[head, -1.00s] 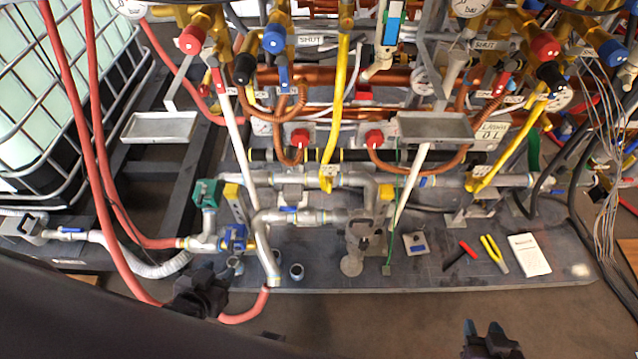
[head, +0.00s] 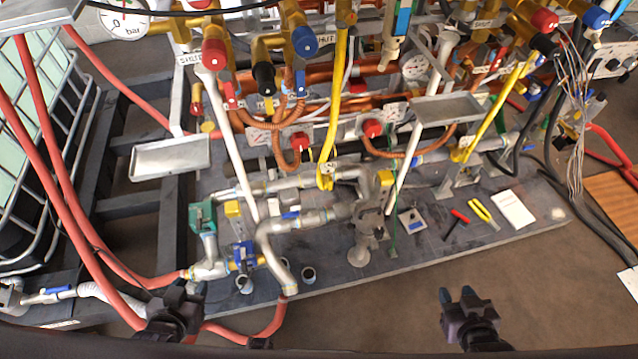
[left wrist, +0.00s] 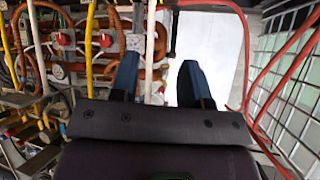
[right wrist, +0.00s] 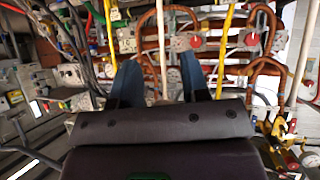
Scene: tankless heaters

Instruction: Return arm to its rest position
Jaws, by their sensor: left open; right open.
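My left gripper (head: 182,292) is at the lower left of the head view, in front of the red hoses and the blue valve. Its two blue-tipped fingers stand apart and empty in the left wrist view (left wrist: 158,80). My right gripper (head: 458,298) is at the lower right of the head view, above bare floor in front of the skid. Its fingers are apart and empty in the right wrist view (right wrist: 157,80). Neither gripper touches anything that I can see.
The grey skid base (head: 420,262) carries pipes, valves and red hoses (head: 88,240). Red pliers (head: 457,222), yellow pliers (head: 484,212) and a white notepad (head: 514,209) lie on it. A caged tank (head: 40,140) stands left. The brown floor (head: 380,310) in front is clear.

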